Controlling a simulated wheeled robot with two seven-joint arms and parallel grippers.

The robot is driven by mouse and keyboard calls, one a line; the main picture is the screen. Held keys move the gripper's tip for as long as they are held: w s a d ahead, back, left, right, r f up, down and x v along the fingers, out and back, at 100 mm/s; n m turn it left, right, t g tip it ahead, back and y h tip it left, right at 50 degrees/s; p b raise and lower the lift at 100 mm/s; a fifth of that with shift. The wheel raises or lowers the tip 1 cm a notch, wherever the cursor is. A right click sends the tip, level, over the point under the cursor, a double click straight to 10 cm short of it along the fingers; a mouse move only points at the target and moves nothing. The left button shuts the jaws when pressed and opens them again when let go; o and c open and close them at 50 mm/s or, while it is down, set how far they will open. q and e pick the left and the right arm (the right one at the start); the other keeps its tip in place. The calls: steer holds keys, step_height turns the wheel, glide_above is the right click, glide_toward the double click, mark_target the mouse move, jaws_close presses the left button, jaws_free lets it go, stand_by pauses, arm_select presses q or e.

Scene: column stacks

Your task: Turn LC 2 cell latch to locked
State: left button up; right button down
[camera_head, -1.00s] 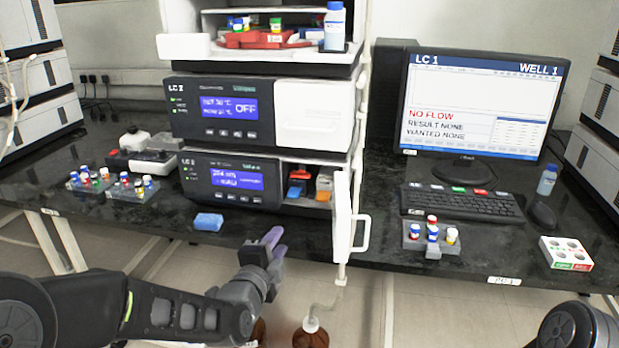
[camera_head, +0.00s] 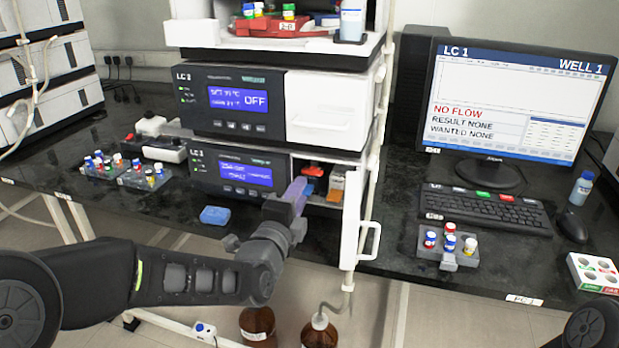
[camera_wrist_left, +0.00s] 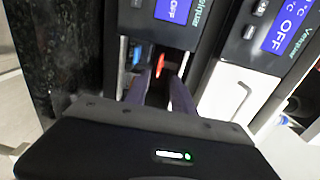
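The lower instrument (camera_head: 235,172) of the middle stack has its compartment open; its small label is hard to read. Inside it are a red part (camera_head: 313,171), apparently the cell latch, a blue part and an orange-brown block (camera_head: 337,182). My left gripper (camera_head: 297,194) is in front of this opening, its purple fingers pointing in. In the left wrist view the fingers (camera_wrist_left: 161,88) are apart, with the red part (camera_wrist_left: 159,64) beyond the gap between them. Nothing is seen held, and contact cannot be told. The latch's exact position is partly hidden. My right gripper is out of view.
The open white door (camera_head: 350,222) with its handle stands just right of my left gripper. The upper instrument (camera_head: 235,100) has its white front closed. A blue sponge-like block (camera_head: 215,215) lies on the bench. Brown bottles (camera_head: 319,331) stand below the bench edge.

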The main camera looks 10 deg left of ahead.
mark_target(311, 174)
arm_select(q)
steer(key=w, duration=0.7)
steer(key=shift+w+d+b, duration=0.15)
steer(key=shift+d+b, duration=0.1)
steer(key=shift+b, duration=0.15)
jaws_close()
